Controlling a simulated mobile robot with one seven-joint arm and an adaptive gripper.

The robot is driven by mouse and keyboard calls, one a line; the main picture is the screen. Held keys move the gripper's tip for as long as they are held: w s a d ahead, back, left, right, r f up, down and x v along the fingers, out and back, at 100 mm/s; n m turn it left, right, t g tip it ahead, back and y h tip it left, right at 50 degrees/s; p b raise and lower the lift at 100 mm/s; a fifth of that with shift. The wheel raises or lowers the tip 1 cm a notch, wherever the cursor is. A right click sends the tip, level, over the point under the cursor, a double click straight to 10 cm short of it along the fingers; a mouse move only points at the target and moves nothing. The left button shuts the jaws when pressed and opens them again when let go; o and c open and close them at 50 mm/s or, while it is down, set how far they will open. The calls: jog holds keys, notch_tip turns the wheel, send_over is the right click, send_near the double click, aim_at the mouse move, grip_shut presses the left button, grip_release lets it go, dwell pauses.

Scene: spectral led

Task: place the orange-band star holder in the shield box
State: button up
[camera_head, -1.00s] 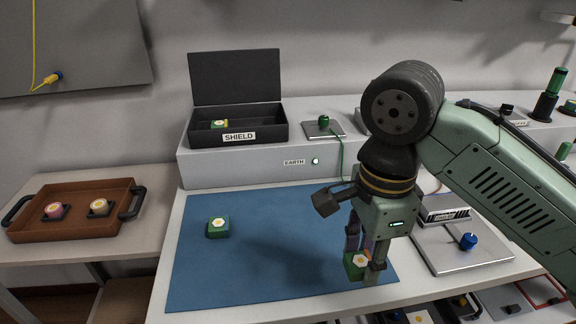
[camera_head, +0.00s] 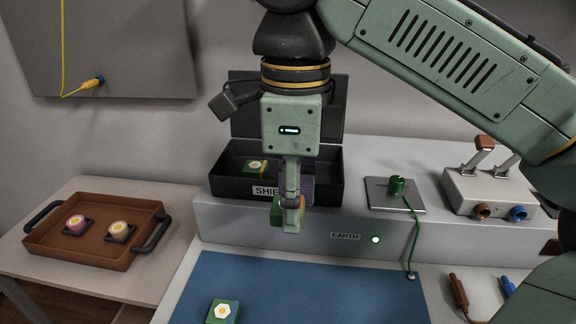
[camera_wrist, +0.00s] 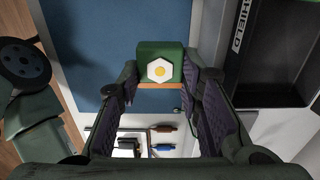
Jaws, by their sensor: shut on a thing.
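My gripper (camera_head: 291,214) is shut on a green holder (camera_head: 277,212) with an orange band and holds it in the air in front of the shield box's front wall. In the wrist view the holder (camera_wrist: 160,62) sits between the fingertips, its white hexagon with a yellow centre facing the camera and the orange band along its lower edge. The shield box (camera_head: 229,187) is black, with its lid up, on the grey bench unit. My gripper hides part of it and its label. Its dark side also shows in the wrist view (camera_wrist: 230,72), right of the held holder.
A green holder with a yellow band (camera_head: 255,166) lies in the box's left part. Another green holder (camera_head: 222,311) lies on the blue mat (camera_head: 300,290). A brown tray (camera_head: 100,252) with two round pieces stands left. A green plug (camera_head: 397,185) with a cable is right of the box.

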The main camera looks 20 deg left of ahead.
jog(key=w+p, duration=0.1)
jog(key=w, duration=0.4)
jog(key=w+a+p, duration=0.1)
jog(key=w, duration=0.4)
jog(key=w+f+p, duration=0.1)
jog(key=w+p, duration=0.1)
jog(key=w, duration=0.3)
jog(key=shift+w+a, duration=0.1)
jog(key=shift+a, duration=0.2)
jog(key=shift+w+f+p, duration=0.15)
jog(key=shift+f+p, duration=0.1)
jog(key=shift+f, duration=0.7)
jog(key=shift+w+f+p, duration=0.1)
jog(key=shift+f+p, duration=0.15)
jog(key=shift+f, duration=0.7)
jog(key=shift+f, duration=0.2)
jog(key=o, duration=1)
jog(key=shift+o, duration=0.2)
notch_tip(320, 180, up, 8)
jog(key=shift+b, duration=0.35)
